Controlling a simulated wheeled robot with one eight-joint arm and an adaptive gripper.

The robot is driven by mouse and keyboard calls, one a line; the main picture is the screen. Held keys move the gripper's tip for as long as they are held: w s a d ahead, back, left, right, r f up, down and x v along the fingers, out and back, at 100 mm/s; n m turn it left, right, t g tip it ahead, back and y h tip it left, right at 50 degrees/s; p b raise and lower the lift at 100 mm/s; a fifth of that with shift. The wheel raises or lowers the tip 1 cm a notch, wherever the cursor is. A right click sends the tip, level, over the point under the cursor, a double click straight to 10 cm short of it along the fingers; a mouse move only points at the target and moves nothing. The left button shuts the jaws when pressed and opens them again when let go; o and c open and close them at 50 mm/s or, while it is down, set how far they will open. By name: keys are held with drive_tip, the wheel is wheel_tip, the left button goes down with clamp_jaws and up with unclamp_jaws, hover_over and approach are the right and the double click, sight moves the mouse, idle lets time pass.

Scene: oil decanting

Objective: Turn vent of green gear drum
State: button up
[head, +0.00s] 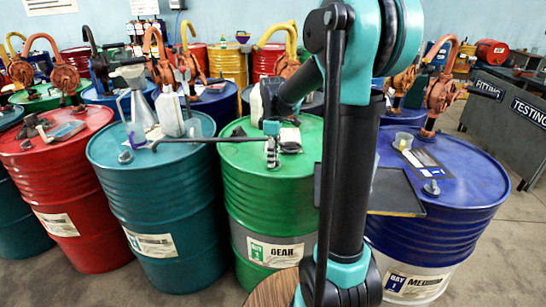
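The green gear drum (262,205) stands upright in the middle of the head view, with a white GEAR label (275,252) on its front. My gripper (271,127) is above the drum's lid, pointing down, seen small and partly blurred into dark parts. A long thin dark bar tool (205,141) reaches from over the teal drum to a grey head (272,152) just beneath my gripper. I cannot tell whether my fingers are closed on it. The vent is not clearly visible; the tool and gripper cover that part of the lid.
A teal drum (160,215) and a red drum (75,200) stand to the left, a blue drum (435,225) to the right. A spray bottle (138,105) and a white jug (169,115) stand on the teal drum. A testing bench (495,115) is at the right.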

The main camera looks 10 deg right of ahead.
drive_tip(key=shift+c, duration=0.2)
clamp_jaws()
drive_tip(key=shift+m, duration=0.4)
drive_tip(key=m, duration=0.3)
drive_tip(key=shift+m, duration=0.4)
drive_tip(key=m, duration=0.9)
drive_tip(key=shift+w, duration=0.1)
drive_tip(key=m, duration=0.4)
drive_tip(key=shift+d, duration=0.1)
drive_tip(key=shift+m, duration=0.3)
